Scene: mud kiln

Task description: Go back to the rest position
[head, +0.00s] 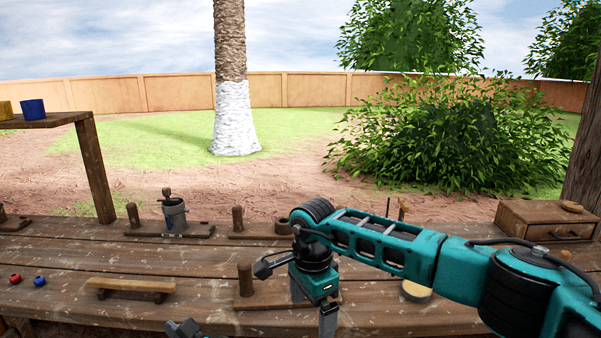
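My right arm reaches in from the right, across the right half of the wooden bench (70,255). My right gripper (326,318) points down over the front middle of the bench. Its lower end is cut off by the bottom edge, so I cannot tell whether it is open or holds anything. A small dark grey part at the bottom edge, left of the middle, looks like the tip of my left gripper (184,328). The rest of my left arm is out of view, and its opening cannot be told.
A wooden board with a peg (245,280) stands beside my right gripper. A grey metal cup (174,215), a wooden bar (130,287), and red (15,279) and blue (40,281) knobs are on the left.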

